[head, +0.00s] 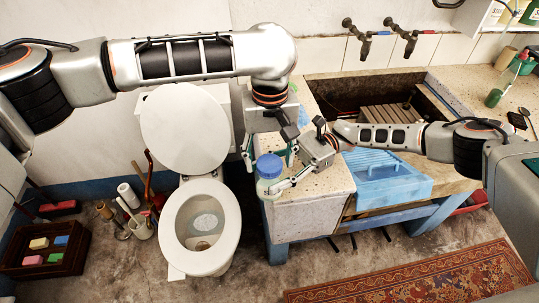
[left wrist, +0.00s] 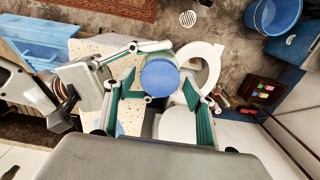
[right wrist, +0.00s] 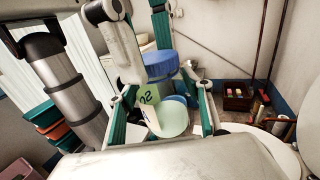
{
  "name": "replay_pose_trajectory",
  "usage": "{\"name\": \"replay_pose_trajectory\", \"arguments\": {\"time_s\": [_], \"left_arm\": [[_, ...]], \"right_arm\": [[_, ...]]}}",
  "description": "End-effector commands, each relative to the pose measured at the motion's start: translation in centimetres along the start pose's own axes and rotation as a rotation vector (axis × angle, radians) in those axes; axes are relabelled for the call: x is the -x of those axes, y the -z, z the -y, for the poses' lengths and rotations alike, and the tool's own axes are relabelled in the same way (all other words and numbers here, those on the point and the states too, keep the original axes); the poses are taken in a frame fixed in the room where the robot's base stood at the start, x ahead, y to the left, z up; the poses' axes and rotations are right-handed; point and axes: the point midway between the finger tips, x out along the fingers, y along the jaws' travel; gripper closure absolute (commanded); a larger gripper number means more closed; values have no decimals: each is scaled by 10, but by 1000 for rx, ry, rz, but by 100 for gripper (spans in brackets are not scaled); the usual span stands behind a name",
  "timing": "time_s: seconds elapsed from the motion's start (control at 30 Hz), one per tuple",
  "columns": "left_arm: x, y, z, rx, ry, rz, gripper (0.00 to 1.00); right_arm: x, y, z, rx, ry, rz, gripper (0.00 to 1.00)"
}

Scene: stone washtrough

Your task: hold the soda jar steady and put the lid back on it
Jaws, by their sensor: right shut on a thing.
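The soda jar (head: 269,183) is a clear jar with pale contents and a label; it stands upright at the front left corner of the stone top. The blue lid (head: 269,166) is at the jar's mouth; I cannot tell whether it is fully seated. My right gripper (right wrist: 166,100) is shut on the jar's body, one finger on each side. My left gripper (head: 269,152) is at the lid. In the left wrist view its green-padded fingers stand wide apart with the lid (left wrist: 160,76) between them, and gaps show on both sides.
A white toilet (head: 201,225) with a raised lid stands close on the left. A blue washboard-like tray (head: 388,178) lies right of the jar, by the trough. A crate of coloured blocks (head: 45,250) is on the floor at far left. A green bottle (head: 494,97) stands at far right.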

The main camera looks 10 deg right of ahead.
Motion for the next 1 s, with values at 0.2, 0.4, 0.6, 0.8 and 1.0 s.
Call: {"name": "replay_pose_trajectory", "arguments": {"time_s": [0.2,0.4,0.6,0.8,1.0], "left_arm": [[0,0,0,0,0,0,85],[0,0,0,-36,0,0,85],[0,0,0,-328,0,0,85],[0,0,0,-705,-1,1,85],[-1,0,0,-1083,-2,1,85]], "right_arm": [[0,-1,0,1,0,1,100],[0,-1,0,1,1,1,100],[0,-1,0,1,1,1,100],[0,-1,0,1,0,1,100],[0,-1,0,1,0,1,100]]}}
